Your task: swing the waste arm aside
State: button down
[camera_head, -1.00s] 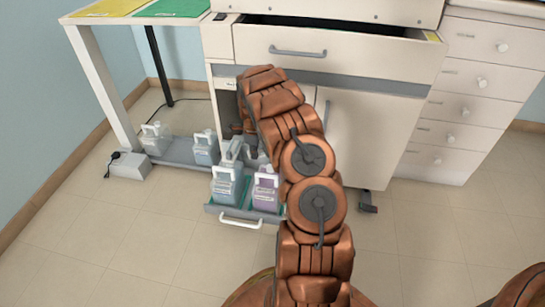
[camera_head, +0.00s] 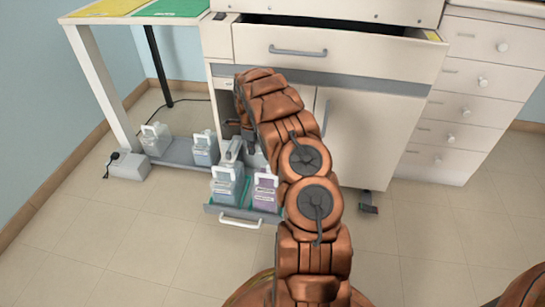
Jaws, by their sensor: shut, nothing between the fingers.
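My arm reaches forward to the open left bay of the white cabinet (camera_head: 365,140). My gripper (camera_head: 243,128) is at the mouth of this bay, low and mostly behind my own arm. The small part that shows looks dark, and it is shut with nothing held. I cannot make out the waste arm; the inside of the bay is dark and largely covered by my arm. A pulled-out tray (camera_head: 212,209) below the bay carries a blue-labelled container (camera_head: 226,187) and a purple-labelled container (camera_head: 264,193).
A low grey shelf (camera_head: 178,158) at the left holds two more containers, one white (camera_head: 154,139) and one bluish (camera_head: 204,149). A grey box (camera_head: 128,165) with a plug stands on the floor. The upper drawer (camera_head: 330,48) is partly open.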

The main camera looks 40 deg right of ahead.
jog(key=shift+a+f, duration=0.15)
jog(key=shift+f, duration=0.2)
jog(key=shift+w+d+f, duration=0.1)
jog(key=shift+w+d, duration=0.25)
jog(key=shift+w, duration=0.15)
dwell(0.3)
jog(key=shift+w+d+r+p, duration=0.15)
jog(key=shift+r+p, duration=0.45)
jog(key=shift+r, duration=1.5)
jog(key=shift+r+p, duration=0.7)
jog(key=shift+r, duration=1.5)
